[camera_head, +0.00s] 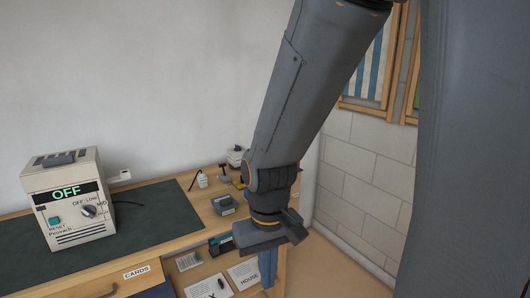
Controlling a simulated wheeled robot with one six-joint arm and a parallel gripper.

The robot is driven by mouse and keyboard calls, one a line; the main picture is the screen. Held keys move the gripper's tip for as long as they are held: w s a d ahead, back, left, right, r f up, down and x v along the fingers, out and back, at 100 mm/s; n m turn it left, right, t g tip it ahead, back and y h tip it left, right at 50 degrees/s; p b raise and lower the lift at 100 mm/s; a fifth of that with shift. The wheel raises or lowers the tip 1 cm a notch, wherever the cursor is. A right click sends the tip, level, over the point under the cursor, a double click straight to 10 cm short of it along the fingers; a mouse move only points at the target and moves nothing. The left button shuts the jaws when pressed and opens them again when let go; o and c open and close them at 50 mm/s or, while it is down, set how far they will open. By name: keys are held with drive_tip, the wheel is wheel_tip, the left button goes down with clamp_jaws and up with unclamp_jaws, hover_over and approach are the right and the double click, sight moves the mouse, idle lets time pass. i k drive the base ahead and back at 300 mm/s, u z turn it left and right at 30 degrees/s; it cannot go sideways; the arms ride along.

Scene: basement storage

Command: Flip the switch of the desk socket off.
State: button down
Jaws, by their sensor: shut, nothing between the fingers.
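A small white box (119,176) at the back edge of the desk, against the wall, looks like the desk socket. It is partly hidden behind a cream machine (72,205), and I cannot make out its switch or the switch's position.
The cream machine has a lit "OFF" display and a knob, and stands on a dark green mat (150,222). Small items, including a grey box (223,205) and a white bottle (202,180), stand on the desk's right. The mat's middle is clear.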

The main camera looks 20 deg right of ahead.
sight(223, 165)
drive_tip(key=z, duration=0.4)
drive_tip(key=i, duration=1.25)
drive_tip(key=u, duration=0.8)
drive_tip(key=i, duration=0.4)
drive_tip(key=u, duration=0.35)
